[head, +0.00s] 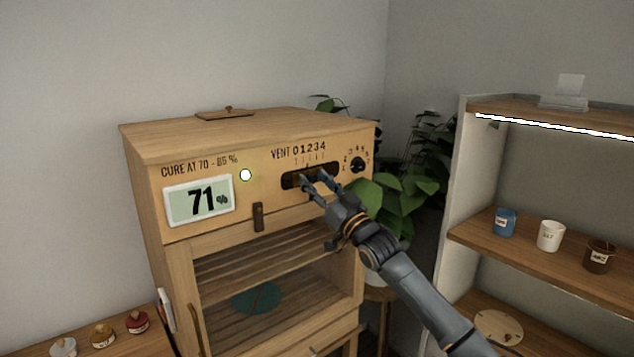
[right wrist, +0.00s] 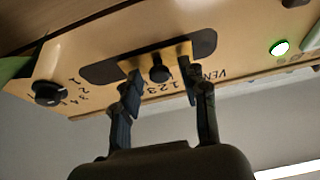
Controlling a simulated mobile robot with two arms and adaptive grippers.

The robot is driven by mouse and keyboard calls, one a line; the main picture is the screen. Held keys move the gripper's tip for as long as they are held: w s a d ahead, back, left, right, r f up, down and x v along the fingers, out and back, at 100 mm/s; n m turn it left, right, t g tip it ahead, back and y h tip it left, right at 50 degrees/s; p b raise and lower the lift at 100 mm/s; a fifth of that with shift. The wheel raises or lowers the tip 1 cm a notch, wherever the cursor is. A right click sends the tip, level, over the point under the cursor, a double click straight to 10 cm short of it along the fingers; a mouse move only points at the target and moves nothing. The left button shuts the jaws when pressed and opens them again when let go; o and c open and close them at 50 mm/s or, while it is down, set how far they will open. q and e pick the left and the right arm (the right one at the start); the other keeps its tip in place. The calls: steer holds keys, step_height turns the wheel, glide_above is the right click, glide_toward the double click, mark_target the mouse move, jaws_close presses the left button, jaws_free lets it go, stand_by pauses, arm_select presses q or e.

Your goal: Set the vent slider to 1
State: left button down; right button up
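The vent slider is a dark slot (head: 290,181) on the front panel of a wooden cabinet, under the printed scale VENT 0 1 2 3 4. In the right wrist view the slider knob (right wrist: 159,73) is a small dark peg in front of a brass-coloured strip in the slot. My right gripper (head: 316,181) is at the slot; its fingers (right wrist: 160,78) stand apart on either side of the knob, with gaps visible. The fingers hide part of the slot and numbers, so I cannot tell the exact setting. My left gripper is not in view.
A numbered dial (head: 358,165) sits right of the slot. A display (head: 200,201) reads 71 % and a round light (head: 246,175) glows. A latch (head: 258,217) is below. A plant (head: 395,200) stands close right of the cabinet; a shelf with cups (head: 550,236) is farther right.

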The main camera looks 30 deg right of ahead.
jaws_close()
steer(key=shift+a, duration=0.5)
steer(key=shift+o, duration=0.5)
jaws_free()
steer(key=shift+s, duration=0.1)
steer(key=v, duration=1.2)
steer(key=shift+d, duration=0.1)
